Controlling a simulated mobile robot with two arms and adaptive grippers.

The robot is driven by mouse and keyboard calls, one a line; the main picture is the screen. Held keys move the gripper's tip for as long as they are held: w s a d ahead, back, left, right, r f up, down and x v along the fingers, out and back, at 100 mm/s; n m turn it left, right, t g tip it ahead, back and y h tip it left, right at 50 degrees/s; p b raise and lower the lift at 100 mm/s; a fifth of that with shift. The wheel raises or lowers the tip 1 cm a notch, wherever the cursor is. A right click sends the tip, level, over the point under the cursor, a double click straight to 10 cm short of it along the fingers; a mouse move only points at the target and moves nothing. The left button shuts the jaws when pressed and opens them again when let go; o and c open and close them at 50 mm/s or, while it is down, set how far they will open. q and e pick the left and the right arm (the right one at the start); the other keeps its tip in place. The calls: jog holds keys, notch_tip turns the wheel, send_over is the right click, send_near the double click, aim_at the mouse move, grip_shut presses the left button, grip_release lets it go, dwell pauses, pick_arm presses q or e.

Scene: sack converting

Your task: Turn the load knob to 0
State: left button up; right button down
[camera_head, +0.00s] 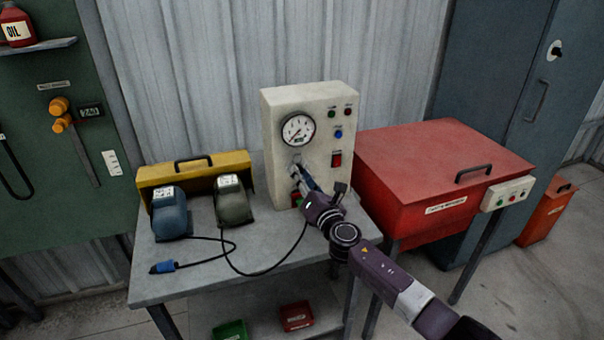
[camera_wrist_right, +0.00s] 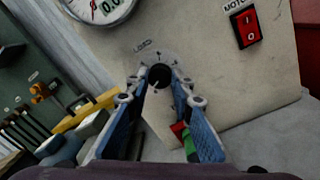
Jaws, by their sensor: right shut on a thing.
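The load knob (camera_wrist_right: 160,76) is a round black knob on the front of the cream control box (camera_head: 323,115), with a grey marked dial plate around it. My right gripper (camera_wrist_right: 160,92) has its blue-padded fingers on either side of the knob and is shut on it. In the head view the right gripper (camera_head: 298,172) reaches the box face below the gauge and hides most of the knob. The number the knob points at cannot be read. My left gripper is not in view.
A round gauge (camera_head: 298,129) sits above the knob, and a red motor switch (camera_head: 336,160) to its right. Two pedals, blue (camera_head: 170,212) and grey-green (camera_head: 233,203), stand on the grey table (camera_head: 190,250) with a cable. A red cabinet (camera_head: 430,170) stands close on the right.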

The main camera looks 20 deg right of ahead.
jog(key=shift+n+p, duration=0.85)
jog(key=shift+n, duration=1.45)
jog(key=shift+f, duration=0.1)
jog(key=c, duration=1.7)
grip_release()
jog(key=s, duration=0.8)
jog(key=s+d, duration=0.1)
jog(key=s, duration=0.3)
jog(key=shift+f, duration=0.1)
